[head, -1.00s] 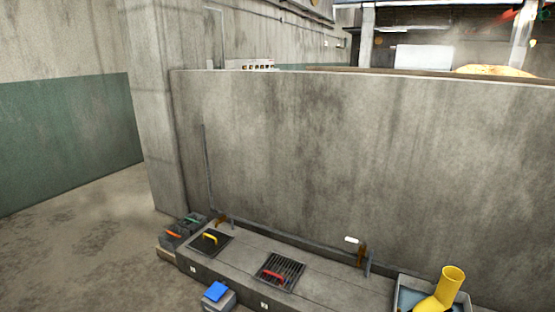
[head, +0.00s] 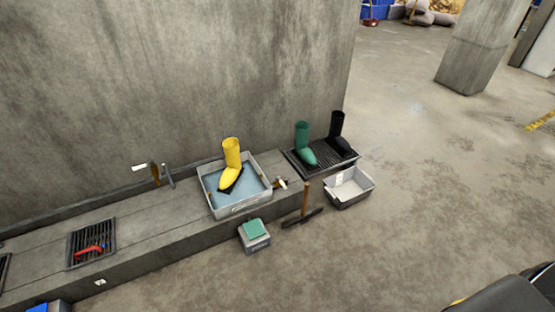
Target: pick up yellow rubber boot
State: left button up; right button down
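The yellow rubber boot (head: 231,166) stands upright in a grey tray (head: 238,207) with a light blue bottom, on a low concrete ledge near the middle of the head view. A dark patch lies under its foot. Neither of my grippers shows in the head view.
A green boot (head: 304,146) and a black boot (head: 337,136) stand on a dark rack right of the tray. A grey bin (head: 349,188), a wooden-handled tool (head: 304,203) and a green-topped box (head: 255,237) are on the floor in front. The floor on the right is open.

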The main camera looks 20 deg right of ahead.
aim_at(228, 179)
jog(key=z, duration=0.85)
jog(key=i, duration=1.45)
jog(key=u, duration=0.3)
